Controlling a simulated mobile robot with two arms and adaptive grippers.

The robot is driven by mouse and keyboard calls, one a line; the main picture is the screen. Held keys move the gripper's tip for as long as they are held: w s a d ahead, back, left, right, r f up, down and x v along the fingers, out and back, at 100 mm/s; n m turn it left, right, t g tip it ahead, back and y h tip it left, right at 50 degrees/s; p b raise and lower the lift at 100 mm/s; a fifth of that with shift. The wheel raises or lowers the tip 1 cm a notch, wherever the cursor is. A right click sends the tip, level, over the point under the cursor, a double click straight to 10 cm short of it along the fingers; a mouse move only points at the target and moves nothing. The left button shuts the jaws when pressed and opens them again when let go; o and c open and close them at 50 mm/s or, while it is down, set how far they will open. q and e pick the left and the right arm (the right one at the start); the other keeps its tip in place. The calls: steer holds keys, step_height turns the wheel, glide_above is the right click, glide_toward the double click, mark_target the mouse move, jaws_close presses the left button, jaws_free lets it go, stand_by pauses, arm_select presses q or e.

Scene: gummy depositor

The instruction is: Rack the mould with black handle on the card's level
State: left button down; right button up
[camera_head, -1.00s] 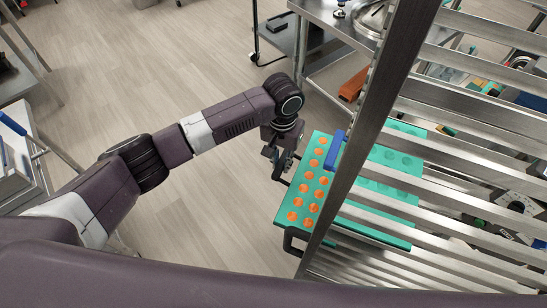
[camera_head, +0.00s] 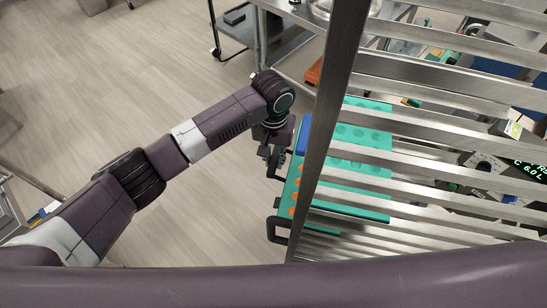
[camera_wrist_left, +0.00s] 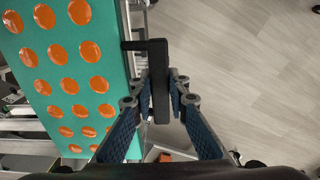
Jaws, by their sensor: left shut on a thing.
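A teal mould (camera_head: 345,180) with orange-filled round cavities lies partly inside the metal rack (camera_head: 328,130), behind its near post. Its left edge sticks out toward my arm. In the left wrist view, the mould's teal face (camera_wrist_left: 112,105) fills the left side, with rows of orange discs. My left gripper (camera_head: 273,153) is shut on a black handle (camera_wrist_left: 159,80) at the mould's edge. Another black handle (camera_head: 275,230) shows lower on the same side. A blue piece (camera_head: 303,136) sits near the mould's upper left. My right gripper is not in view. I cannot make out the card for certain.
The rack's slats cross the right half and cover parts of the mould. A steel table (camera_head: 297,70) with an orange-brown block (camera_head: 314,71) stands behind. A dark cart shelf (camera_head: 235,32) is at the top.

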arm_select(q)
steer(key=shift+f, duration=0.15)
stand_by(0.5)
steer(key=c, duration=1.8)
jaws_free()
step_height(320, 180, up, 12)
